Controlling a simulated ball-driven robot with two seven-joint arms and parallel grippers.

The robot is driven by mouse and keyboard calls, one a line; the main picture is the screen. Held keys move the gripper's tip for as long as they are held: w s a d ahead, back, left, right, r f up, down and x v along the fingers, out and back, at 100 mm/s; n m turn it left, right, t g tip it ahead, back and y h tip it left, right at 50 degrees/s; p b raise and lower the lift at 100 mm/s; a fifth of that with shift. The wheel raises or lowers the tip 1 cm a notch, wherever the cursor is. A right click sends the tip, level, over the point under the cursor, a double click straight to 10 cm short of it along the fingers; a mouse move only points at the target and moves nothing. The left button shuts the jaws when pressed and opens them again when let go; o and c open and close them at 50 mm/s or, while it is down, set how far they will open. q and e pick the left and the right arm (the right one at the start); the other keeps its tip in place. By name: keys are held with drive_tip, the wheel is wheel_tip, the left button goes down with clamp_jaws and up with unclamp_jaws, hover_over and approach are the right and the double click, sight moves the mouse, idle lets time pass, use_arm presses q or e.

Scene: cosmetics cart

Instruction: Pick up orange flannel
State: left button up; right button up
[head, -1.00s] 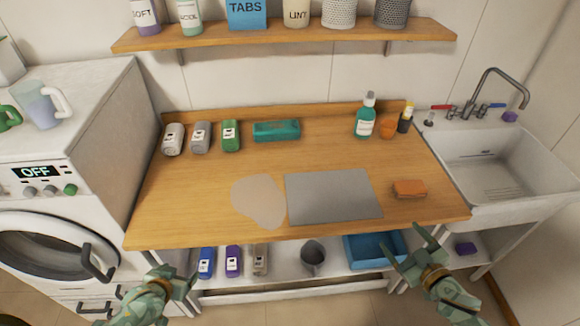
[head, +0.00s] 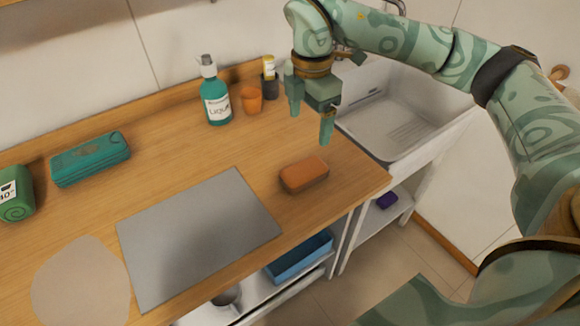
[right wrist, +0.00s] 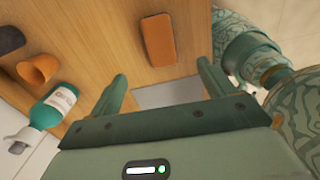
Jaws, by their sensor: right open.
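The orange flannel (head: 304,174) is a small folded block lying on the wooden worktop, right of the grey mat and near the front right corner. It also shows in the right wrist view (right wrist: 158,40), ahead of and between the fingers. My right gripper (head: 310,122) hangs above the worktop, behind the flannel, with its fingers pointing down. In the right wrist view the open fingers (right wrist: 164,88) stand wide apart. My left gripper is outside these views.
A grey mat (head: 197,238) lies left of the flannel. A teal case (head: 91,159) lies farther left. The sink (head: 390,130) is right of the worktop.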

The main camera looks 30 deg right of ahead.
wheel_tip(320, 180, down, 4)
drive_tip(key=a+b, duration=0.1)
drive_tip(key=a, duration=0.1)
drive_tip(key=b, duration=0.1)
hover_over(301, 170)
drive_tip(key=f, duration=0.5)
drive_tip(key=shift+s+d+f, duration=0.1)
drive_tip(key=shift+s+d, duration=0.05)
drive_tip(key=shift+d, duration=0.05)
drive_tip(key=shift+a+f, duration=0.15)
drive_tip(key=shift+f, duration=0.2)
drive_tip(key=f+b, duration=0.2)
drive_tip(key=f, duration=0.3)
drive_tip(key=shift+w, duration=0.2)
drive_tip(key=shift+a, duration=0.1)
drive_tip(key=shift+c, duration=0.6)
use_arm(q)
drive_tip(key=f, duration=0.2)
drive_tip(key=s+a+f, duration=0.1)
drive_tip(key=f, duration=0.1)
use_arm(e)
drive_tip(key=c, duration=1)
